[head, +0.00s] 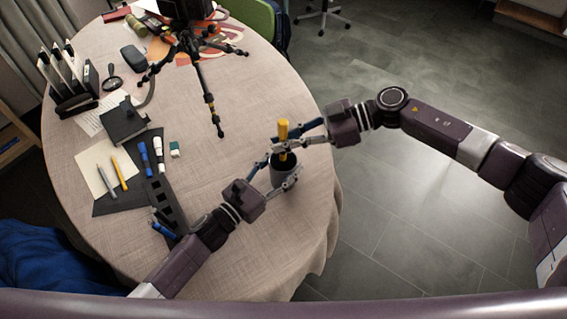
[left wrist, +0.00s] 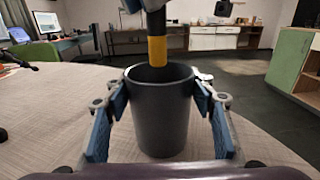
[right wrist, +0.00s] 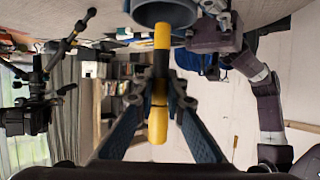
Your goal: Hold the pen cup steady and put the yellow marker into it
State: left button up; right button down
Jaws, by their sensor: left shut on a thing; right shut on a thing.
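The dark grey pen cup (head: 284,179) stands upright near the table's right edge. My left gripper (head: 285,170) is shut on its sides; in the left wrist view the fingers flank the cup (left wrist: 160,115). The yellow marker (head: 283,130), with a black middle part, is upright above the cup. My right gripper (head: 282,146) is shut on it. In the left wrist view the marker's lower yellow end (left wrist: 157,50) overlaps the cup's mouth. It also shows against the cup's rim in the right wrist view (right wrist: 162,37). How far inside it is, I cannot tell.
A black tripod (head: 195,70) stands at the back of the round table (head: 240,95). Several pens and markers lie on a dark mat (head: 112,201) at the left. A black organizer (head: 75,102) and a magnifying glass (head: 112,83) are farther back. Cloth around the cup is clear.

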jog(key=shift+f, duration=1.3)
jog(key=c, duration=1.9)
grip_release()
jog(key=v, duration=1.2)
pick_arm(q)
jog(key=o, duration=1.4)
jog(key=shift+c, duration=0.2)
